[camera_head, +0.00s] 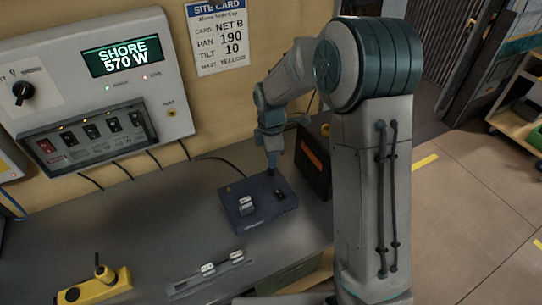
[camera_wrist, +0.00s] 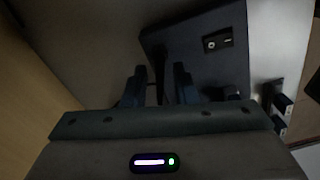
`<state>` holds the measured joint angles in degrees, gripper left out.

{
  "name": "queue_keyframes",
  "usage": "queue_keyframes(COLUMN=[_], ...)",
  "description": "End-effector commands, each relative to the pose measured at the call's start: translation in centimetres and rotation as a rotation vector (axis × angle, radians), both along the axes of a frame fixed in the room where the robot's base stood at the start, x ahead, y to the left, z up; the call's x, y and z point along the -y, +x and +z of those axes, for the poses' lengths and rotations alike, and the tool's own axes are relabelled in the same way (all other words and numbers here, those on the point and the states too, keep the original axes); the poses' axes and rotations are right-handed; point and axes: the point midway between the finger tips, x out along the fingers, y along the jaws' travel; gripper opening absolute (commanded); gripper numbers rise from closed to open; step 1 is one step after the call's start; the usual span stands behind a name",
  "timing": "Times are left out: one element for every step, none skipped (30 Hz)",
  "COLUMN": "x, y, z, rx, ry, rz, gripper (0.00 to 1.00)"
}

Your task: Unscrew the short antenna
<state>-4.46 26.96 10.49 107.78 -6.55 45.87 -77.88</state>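A dark blue box (camera_head: 235,219) lies on the grey bench, with a small switch and a white-labelled block on top. My gripper (camera_head: 272,168) points down at the box's back edge in the head view. The wrist view shows the box (camera_wrist: 232,72) and its switch (camera_wrist: 218,41). There my gripper (camera_wrist: 160,75) has its two dark fingers apart, with a thin dark upright piece, perhaps the short antenna (camera_wrist: 159,82), between them. Contact with the fingers is not visible. In the head view my gripper hides this piece.
A dark case with an orange panel (camera_head: 315,158) stands close to the right of my gripper. A power panel (camera_head: 95,85) with cables hangs behind the bench. A rack strip with white-labelled pieces (camera_head: 190,287) and a yellow device (camera_head: 100,289) lie in front. Bare bench lies left of the box.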

Motion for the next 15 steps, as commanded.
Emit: queue_keyframes(x=[0.01, 0.01, 0.01, 0.01, 0.01, 0.01, 0.01, 0.01, 0.02, 0.03, 0.04, 0.01, -0.02, -0.03, -0.01], y=[0.01, 0.01, 0.01, 0.01, 0.01, 0.02, 0.02, 0.02, 0.03, 0.03, 0.04, 0.03, 0.03, 0.03, 0.03], z=[0.03, 0.04, 0.04, 0.04, 0.04, 0.02, 0.0, -0.02, -0.06, -0.08, -0.09, -0.08, -0.07, -0.06, -0.04], rx=[0.0, 0.0, 0.0, 0.0, 0.0, 0.001, 0.001, 0.001, 0.001, 0.002, 0.002, 0.002, 0.002, 0.002, 0.002], ry=[0.0, 0.0, 0.0, 0.0, 0.0, 0.0, 0.0, 0.0, 0.0, -0.001, -0.001, -0.001, -0.001, -0.001, 0.0], rz=[0.0, 0.0, 0.0, 0.001, 0.0, -0.005, -0.016, -0.034, -0.068, -0.099, -0.133, -0.178, -0.21, -0.241, -0.277], gripper=[0.26, 0.26, 0.26, 0.26, 0.26, 0.26, 0.26, 0.26, 0.26, 0.26, 0.26, 0.26, 0.26, 0.26, 0.26])
